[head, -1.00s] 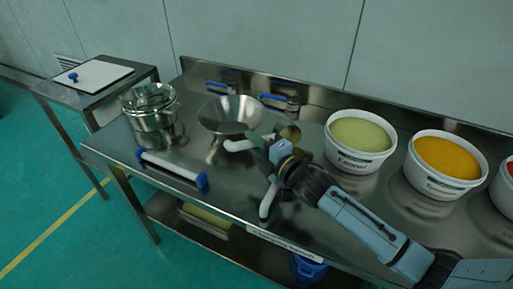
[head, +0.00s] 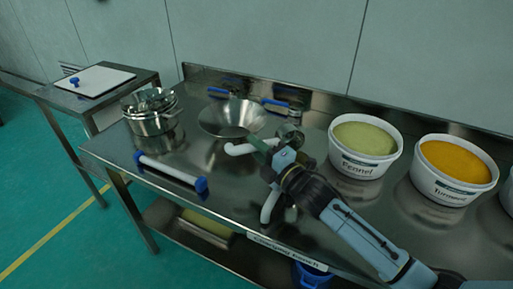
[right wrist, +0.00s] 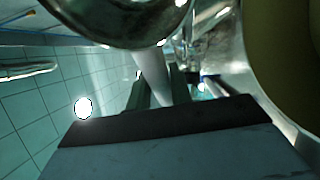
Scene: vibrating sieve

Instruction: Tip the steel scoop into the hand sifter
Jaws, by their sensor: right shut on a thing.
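My right gripper (head: 276,153) is shut on the steel scoop (head: 290,134), above the middle of the bench. In the right wrist view a pale handle runs between my dark fingers, with a rounded steel cup (right wrist: 120,22) at the top. The scoop's contents are not clear. A wide, shallow steel cone-shaped bowl (head: 232,118) stands left of the scoop, apart from it. A stack of round steel vessels (head: 152,112) stands farther left. I cannot tell surely which of these is the hand sifter. My left gripper is out of view.
A white tub of fennel (head: 364,146) and a tub of orange powder (head: 452,170) stand to the right. A white rod with blue ends (head: 172,171) lies along the front left. Blue-handled tools (head: 275,103) lie at the back. A side table (head: 95,82) stands left.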

